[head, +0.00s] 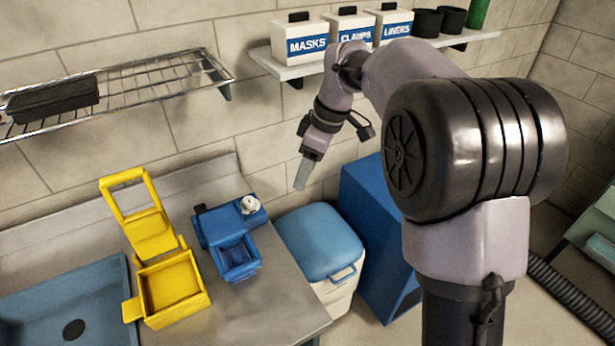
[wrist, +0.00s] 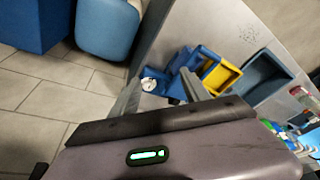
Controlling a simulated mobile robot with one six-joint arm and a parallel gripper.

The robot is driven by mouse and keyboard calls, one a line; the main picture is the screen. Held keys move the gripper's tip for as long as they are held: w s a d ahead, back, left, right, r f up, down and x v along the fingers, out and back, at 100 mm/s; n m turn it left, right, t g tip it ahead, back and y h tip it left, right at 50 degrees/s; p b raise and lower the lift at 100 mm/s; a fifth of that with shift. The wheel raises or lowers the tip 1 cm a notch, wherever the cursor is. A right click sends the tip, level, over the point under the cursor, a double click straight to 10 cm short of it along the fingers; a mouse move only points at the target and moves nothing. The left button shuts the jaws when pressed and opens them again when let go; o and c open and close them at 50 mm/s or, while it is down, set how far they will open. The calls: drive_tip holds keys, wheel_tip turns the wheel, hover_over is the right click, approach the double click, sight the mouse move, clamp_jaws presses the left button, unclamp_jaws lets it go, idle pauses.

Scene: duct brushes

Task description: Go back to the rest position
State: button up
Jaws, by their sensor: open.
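My gripper (head: 302,178) hangs in the air above and behind the white bin with the blue lid, fingers pointing down. In the wrist view its two grey fingers (wrist: 160,92) stand apart with nothing between them. My gripper is open and empty. It touches neither the counter (head: 270,309) nor the shelf above. In the head view the fingers overlap, so the gap between them is hidden.
A yellow bin (head: 172,284) and a blue device (head: 231,236) stand on the counter beside a blue sink (head: 70,300). A blue-lidded bin (head: 320,243) and a blue cabinet (head: 375,235) stand right. A shelf (head: 287,70) holds labelled boxes; a wire rack (head: 150,88) hangs left.

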drive_tip(key=shift+w, duration=0.15)
drive_tip(key=s+d+r+m+t+b, duration=0.2)
drive_tip(key=s+m, duration=0.3)
drive_tip(key=s, duration=0.4)
drive_tip(key=s+d+r+m+t+b, duration=0.1)
drive_tip(key=s+d+r+m+b, duration=0.15)
drive_tip(key=s+m, duration=0.4)
drive_tip(key=s+d+f+m+t+h+b, duration=0.1)
drive_tip(key=s+f+m, duration=0.5)
drive_tip(key=s, duration=0.7)
drive_tip(key=shift+s+d+f+t+b, duration=0.25)
drive_tip(key=shift+s+f+t+b, duration=0.1)
drive_tip(key=shift+f+t+b, duration=0.25)
